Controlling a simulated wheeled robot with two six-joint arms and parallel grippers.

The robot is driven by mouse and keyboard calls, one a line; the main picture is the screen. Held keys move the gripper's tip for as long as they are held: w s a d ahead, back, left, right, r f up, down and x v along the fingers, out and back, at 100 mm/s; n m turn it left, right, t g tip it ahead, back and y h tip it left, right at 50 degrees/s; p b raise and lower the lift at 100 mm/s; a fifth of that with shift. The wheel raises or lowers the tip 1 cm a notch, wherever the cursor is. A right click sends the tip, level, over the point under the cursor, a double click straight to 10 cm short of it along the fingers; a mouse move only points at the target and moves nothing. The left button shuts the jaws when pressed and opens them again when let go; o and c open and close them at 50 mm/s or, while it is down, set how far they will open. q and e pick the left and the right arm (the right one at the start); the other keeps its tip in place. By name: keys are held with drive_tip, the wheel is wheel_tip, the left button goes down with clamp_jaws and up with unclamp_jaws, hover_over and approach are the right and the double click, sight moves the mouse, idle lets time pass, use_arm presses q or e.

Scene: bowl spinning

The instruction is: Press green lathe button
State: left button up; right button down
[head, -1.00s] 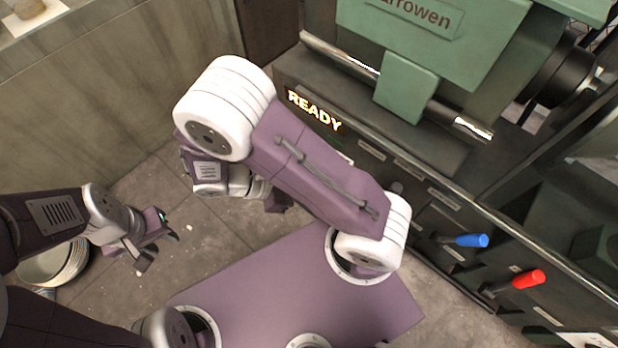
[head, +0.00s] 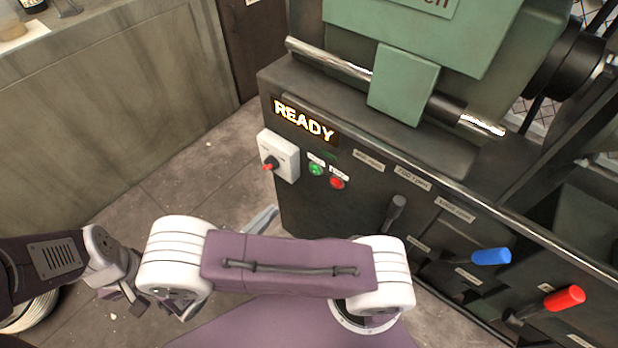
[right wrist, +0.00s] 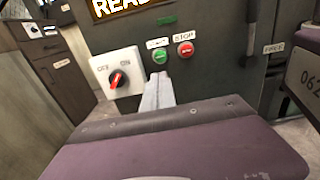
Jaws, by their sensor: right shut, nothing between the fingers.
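The green button (head: 316,169) is on the dark front panel of the lathe, under a small white label. It also shows in the right wrist view (right wrist: 160,56), left of the red stop button (right wrist: 186,49). My right gripper (head: 264,216) is shut and empty, low in front of the panel's left end. In the right wrist view its closed fingers (right wrist: 159,90) point at the panel just below the green button; a gap seems to remain. My left gripper (head: 124,298) is at the lower left, partly hidden behind my right arm, so its opening is unclear.
A white switch box with a red-tipped knob (head: 279,157) is left of the buttons. A lit READY sign (head: 304,121) is above. Black (head: 395,211), blue (head: 490,257) and red (head: 563,299) levers stick out to the right. Stacked bowls (head: 30,314) show at lower left.

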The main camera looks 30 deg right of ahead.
sight(313, 171)
drive_tip(key=b+x, duration=0.5)
drive_tip(key=x, duration=0.8)
drive_tip(key=shift+d+f, duration=0.1)
drive_tip(key=shift+d, duration=0.45)
